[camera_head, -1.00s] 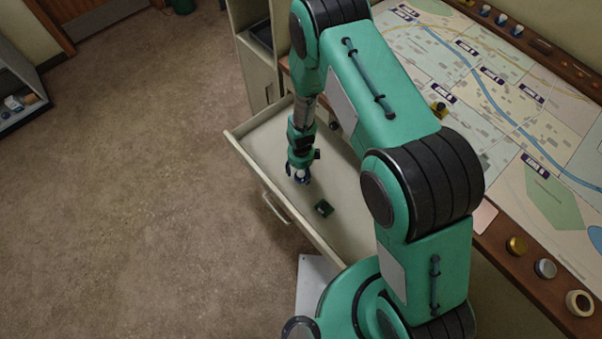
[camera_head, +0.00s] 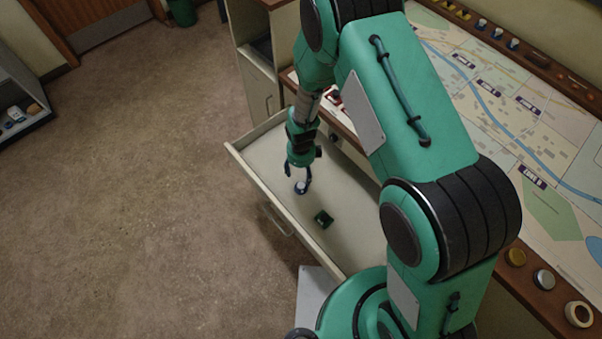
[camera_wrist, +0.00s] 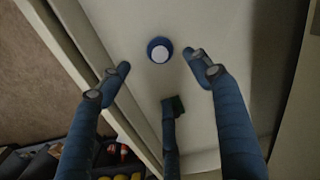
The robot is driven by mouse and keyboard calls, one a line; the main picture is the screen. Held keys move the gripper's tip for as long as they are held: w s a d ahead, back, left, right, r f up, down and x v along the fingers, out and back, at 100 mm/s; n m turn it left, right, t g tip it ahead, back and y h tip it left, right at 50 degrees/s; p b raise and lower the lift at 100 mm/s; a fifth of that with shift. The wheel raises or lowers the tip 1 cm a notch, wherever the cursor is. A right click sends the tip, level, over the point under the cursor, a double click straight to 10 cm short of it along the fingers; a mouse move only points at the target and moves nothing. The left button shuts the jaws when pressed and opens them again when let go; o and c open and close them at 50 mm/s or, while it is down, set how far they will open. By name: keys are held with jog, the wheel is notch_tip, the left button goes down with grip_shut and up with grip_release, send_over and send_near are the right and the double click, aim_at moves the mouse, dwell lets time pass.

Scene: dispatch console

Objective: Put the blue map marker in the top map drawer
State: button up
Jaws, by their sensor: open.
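The blue map marker (camera_head: 301,188) is a small round blue piece with a white top. It rests on the floor of the open, pale map drawer (camera_head: 268,222). In the wrist view the marker (camera_wrist: 160,50) shows upright, between and beyond the fingertips, with a gap to each finger. My gripper (camera_head: 298,174) is open and empty just above the marker, inside the drawer's outline. Its dark blue fingers (camera_wrist: 160,85) spread wide in the wrist view.
A small dark green object (camera_head: 323,219) lies in the same drawer, nearer the front of the picture; one finger partly covers it in the wrist view (camera_wrist: 178,104). The map table (camera_head: 530,130) stands at the right, with round pieces along its wooden edge. Open carpet lies left.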

dwell(0.8)
jog(key=w+d+r+n+t, duration=0.1)
jog(key=w+d+r+n, duration=0.15)
jog(key=r, duration=0.75)
jog(key=w+d+r+n, duration=0.2)
jog(key=d+r+n, duration=0.1)
jog(key=r, duration=0.8)
jog(key=s+d+r+n+t, duration=0.1)
jog(key=s+d+r+n, duration=0.2)
jog(key=r, duration=0.6)
jog(key=s+d+r+n+t, duration=0.15)
jog(key=d+r, duration=0.25)
jog(key=r, duration=0.5)
jog(key=s+d+r+n+t, duration=0.1)
jog(key=s+d+r+n, duration=0.5)
jog(key=s+r, duration=0.3)
jog(key=s+d+r+n+t, duration=0.1)
jog(key=s+d+r+n, duration=0.5)
jog(key=s+r, duration=0.4)
jog(key=s+d, duration=0.1)
jog(key=s, duration=0.2)
jog(key=shift+s+r, duration=0.15)
jog(key=shift+r, duration=0.1)
